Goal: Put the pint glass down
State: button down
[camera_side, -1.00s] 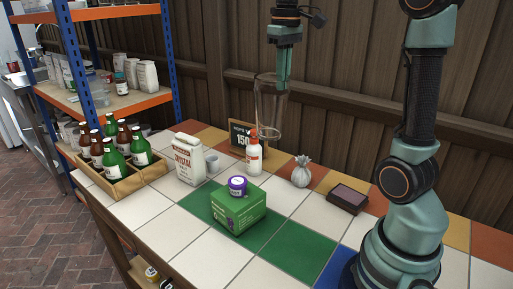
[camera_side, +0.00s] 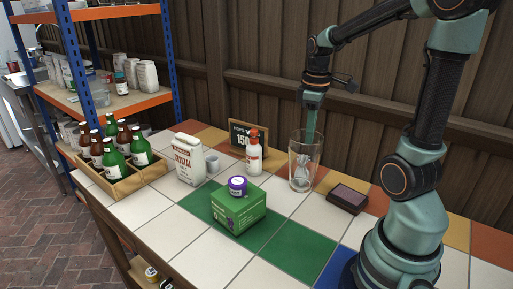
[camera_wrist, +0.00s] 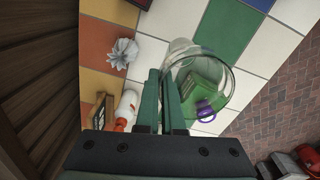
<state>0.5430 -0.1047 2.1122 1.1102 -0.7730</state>
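The clear pint glass (camera_side: 294,150) is upright in the side view, towards the back of the tiled table. My gripper (camera_side: 311,128) reaches down to its rim from above. In the wrist view, the two fingers (camera_wrist: 161,95) are close together, shut on the wall of the glass (camera_wrist: 232,95). The silver pouch (camera_side: 302,172) shows through the glass in the side view, but it lies apart from the glass in the wrist view (camera_wrist: 123,52). I cannot tell whether the base of the glass touches the table.
A green box (camera_side: 238,210) with a purple-topped roll (camera_side: 237,186) stands front left. A white bottle (camera_side: 254,158), a small black sign (camera_side: 240,136) and a white bag (camera_side: 187,160) are left. A dark flat box (camera_side: 347,199) lies right. Front white tiles (camera_side: 205,252) are clear.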

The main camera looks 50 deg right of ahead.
notch_tip(320, 180, down, 9)
dwell(0.5)
jog(key=c, duration=1)
grip_release()
jog(key=shift+c, duration=0.2)
jog(key=r, duration=1.2)
jog(key=shift+a, duration=0.2)
jog(key=a+r+m+t, duration=0.1)
jog(key=a+t, duration=0.4)
jog(key=a, duration=1.1)
jog(key=shift+w+a+r+m, duration=0.3)
jog(key=shift+r+m, duration=0.1)
jog(key=shift+m, duration=0.4)
